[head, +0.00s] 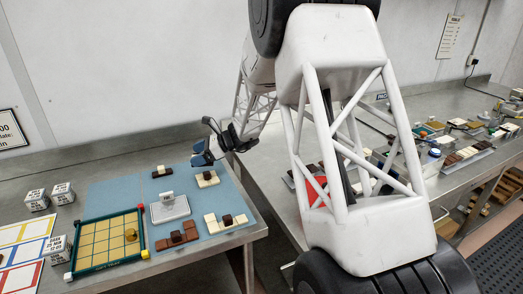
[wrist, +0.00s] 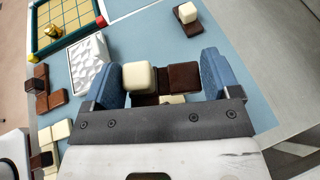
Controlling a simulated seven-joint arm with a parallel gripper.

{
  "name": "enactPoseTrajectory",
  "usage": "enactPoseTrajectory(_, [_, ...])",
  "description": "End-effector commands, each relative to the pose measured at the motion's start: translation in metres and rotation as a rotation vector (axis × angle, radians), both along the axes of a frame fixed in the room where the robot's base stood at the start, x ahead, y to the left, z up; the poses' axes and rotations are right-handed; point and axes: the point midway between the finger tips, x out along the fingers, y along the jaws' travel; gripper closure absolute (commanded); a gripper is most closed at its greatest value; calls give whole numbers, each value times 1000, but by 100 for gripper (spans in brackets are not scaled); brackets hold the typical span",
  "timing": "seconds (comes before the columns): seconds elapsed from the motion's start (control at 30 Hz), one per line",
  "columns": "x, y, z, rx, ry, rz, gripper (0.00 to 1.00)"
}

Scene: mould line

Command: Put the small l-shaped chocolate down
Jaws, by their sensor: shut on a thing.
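My gripper (head: 208,158) is above the right part of the blue mat (head: 118,192). In the wrist view its two blue fingers (wrist: 160,78) are shut on the small l-shaped chocolate (wrist: 183,76), dark brown with a cream cube on top. The fingers press on its left and right sides. In the head view the held piece is mostly hidden by the fingers. A cream piece with a dark knob (head: 207,181) lies on the mat close below the gripper; a bit of cream also shows under the held piece in the wrist view (wrist: 174,99).
A green-framed grid tray (head: 72,262) holds a gold piece (head: 131,235). Beside it are a white bumpy block (wrist: 88,62), a brown piece (head: 176,239), a cream piece (head: 212,225) and a dark piece with cream knob (head: 161,172). Printed cubes (head: 36,200) stand left. The mat's upper left is bare.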

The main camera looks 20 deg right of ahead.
Motion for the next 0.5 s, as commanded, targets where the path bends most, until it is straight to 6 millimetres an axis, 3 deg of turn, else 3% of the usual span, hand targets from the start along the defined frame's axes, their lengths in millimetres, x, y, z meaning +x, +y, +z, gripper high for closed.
enactPoseTrajectory(0.03, [0, -16, -1, 1, -1, -30, 42])
enactPoseTrajectory(0.5, [-13, -144, -17, -1, 2, -281, 42])
